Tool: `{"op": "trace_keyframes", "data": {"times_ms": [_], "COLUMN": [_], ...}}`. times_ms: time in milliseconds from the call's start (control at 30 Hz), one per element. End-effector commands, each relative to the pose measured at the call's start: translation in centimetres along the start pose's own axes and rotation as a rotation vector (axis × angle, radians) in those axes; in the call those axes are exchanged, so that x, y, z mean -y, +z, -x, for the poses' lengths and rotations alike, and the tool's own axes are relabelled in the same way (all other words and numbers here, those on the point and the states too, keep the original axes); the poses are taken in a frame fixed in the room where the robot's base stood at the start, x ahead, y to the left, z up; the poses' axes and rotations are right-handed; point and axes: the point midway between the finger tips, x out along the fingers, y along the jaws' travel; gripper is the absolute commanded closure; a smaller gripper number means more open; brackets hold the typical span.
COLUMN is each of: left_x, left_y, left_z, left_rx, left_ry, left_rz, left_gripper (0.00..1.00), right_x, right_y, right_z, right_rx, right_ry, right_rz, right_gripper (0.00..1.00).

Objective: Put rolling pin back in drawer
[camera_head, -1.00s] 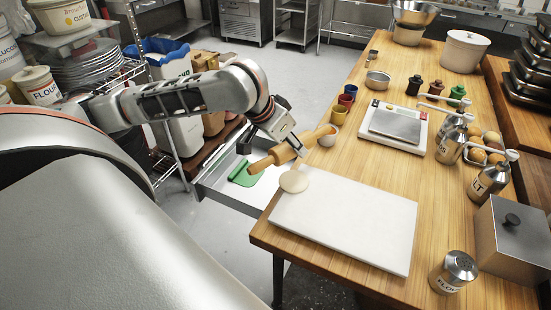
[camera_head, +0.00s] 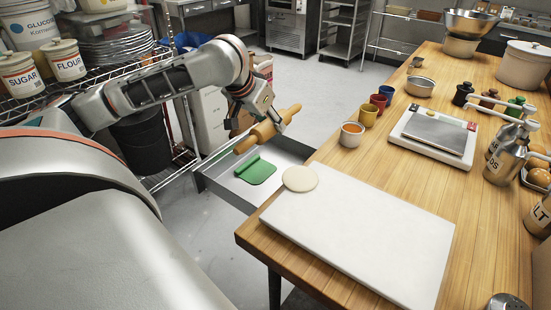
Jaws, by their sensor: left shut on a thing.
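The wooden rolling pin (camera_head: 262,133) is held tilted above the open drawer. My left gripper (camera_head: 276,121) is shut on the rolling pin near its upper right part. The drawer (camera_head: 217,186) juts out from the left side of the wooden table and stands open. A green scraper-like item (camera_head: 256,171) lies in it, below and apart from the rolling pin. My right gripper is not in view.
Small cups (camera_head: 352,134) and a scale (camera_head: 433,138) stand behind the board. A wire shelf (camera_head: 150,70) with tubs and plates stands left of the drawer.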

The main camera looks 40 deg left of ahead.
Motion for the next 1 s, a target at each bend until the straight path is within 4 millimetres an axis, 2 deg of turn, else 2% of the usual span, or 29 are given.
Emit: {"op": "trace_keyframes", "data": {"times_ms": [33,200,400,533,667,833,1000], "left_x": [0.1,0.0,0.0,0.0,0.0,0.0,0.0], "left_y": [1.4,3.6,6.0,7.0,7.2,7.8,9.4], "left_z": [-1.9,-5.1,-8.6,-10.1,-10.6,-11.4,-13.6], "left_rx": [0.013,0.014,0.011,0.006,0.0,0.001,0.007], "left_ry": [-0.003,-0.001,-0.001,0.0,-0.001,0.0,0.0], "left_rz": [-0.001,-0.001,-0.002,-0.002,-0.002,-0.001,-0.001], "left_gripper": [1.0,1.0,1.0,1.0,1.0,1.0,1.0], "right_x": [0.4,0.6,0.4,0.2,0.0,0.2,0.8], "right_y": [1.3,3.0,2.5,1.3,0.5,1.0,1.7], "right_z": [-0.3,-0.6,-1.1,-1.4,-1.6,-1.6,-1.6], "right_rx": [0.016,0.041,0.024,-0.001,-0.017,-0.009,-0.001], "right_ry": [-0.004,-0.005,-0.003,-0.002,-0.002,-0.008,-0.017], "right_rz": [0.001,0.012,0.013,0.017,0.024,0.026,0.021], "right_gripper": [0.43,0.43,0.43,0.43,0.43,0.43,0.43]}}
